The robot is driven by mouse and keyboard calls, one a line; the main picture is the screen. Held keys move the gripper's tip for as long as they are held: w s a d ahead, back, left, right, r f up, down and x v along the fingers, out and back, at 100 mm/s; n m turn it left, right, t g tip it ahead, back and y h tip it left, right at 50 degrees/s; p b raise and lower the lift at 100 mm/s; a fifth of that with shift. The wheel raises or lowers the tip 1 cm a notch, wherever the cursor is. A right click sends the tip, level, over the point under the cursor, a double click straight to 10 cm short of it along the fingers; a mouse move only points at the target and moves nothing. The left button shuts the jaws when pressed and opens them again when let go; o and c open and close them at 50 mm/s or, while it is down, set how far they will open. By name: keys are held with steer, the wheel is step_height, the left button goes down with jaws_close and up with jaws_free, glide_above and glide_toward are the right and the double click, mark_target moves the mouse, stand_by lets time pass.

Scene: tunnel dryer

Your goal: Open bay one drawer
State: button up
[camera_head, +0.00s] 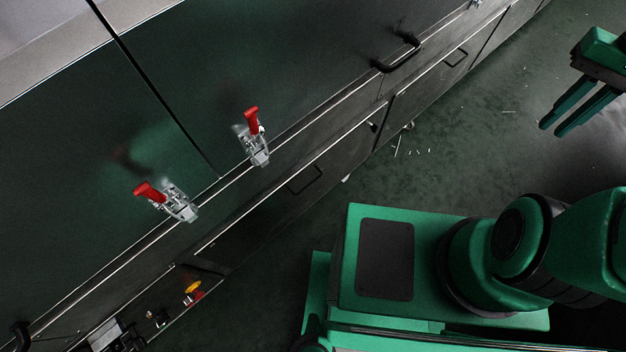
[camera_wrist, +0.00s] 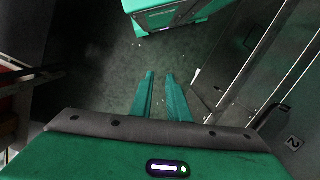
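The dryer's lower row has dark drawer fronts with thin black loop handles. One drawer (camera_head: 285,197) has its handle (camera_head: 305,180) near the middle of the head view; another handle (camera_head: 456,58) is on a drawer farther up and right. Both fronts look closed, and I cannot read a bay number on either. In the wrist view a panel at the right carries a label "2" (camera_wrist: 292,143). My gripper (camera_head: 552,128) is at the upper right, away from the drawers, over open floor. Its two green fingers are apart and empty, also in the wrist view (camera_wrist: 160,76).
Two red-handled toggle clamps (camera_head: 260,145) (camera_head: 178,205) sit on the dryer's edge above the drawers. A larger black handle (camera_head: 398,55) stands out from an upper panel. A control panel with a yellow-and-red button (camera_head: 193,290) is at lower left. Floor (camera_head: 450,150) beside the drawers is mostly clear.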

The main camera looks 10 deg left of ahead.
steer(key=w+a+f+n+g+y, duration=0.2)
steer(key=w+a+f, duration=0.3)
steer(key=w+f, duration=0.4)
steer(key=n+g+y, duration=0.2)
steer(key=g+y, duration=0.3)
steer(key=y, duration=0.6)
glide_toward(312, 182)
steer(key=x, duration=1)
steer(key=shift+a+f, duration=0.1)
steer(key=shift+f, duration=0.2)
steer(key=shift+c, duration=0.6)
jaws_close()
steer(key=shift+f, duration=0.1)
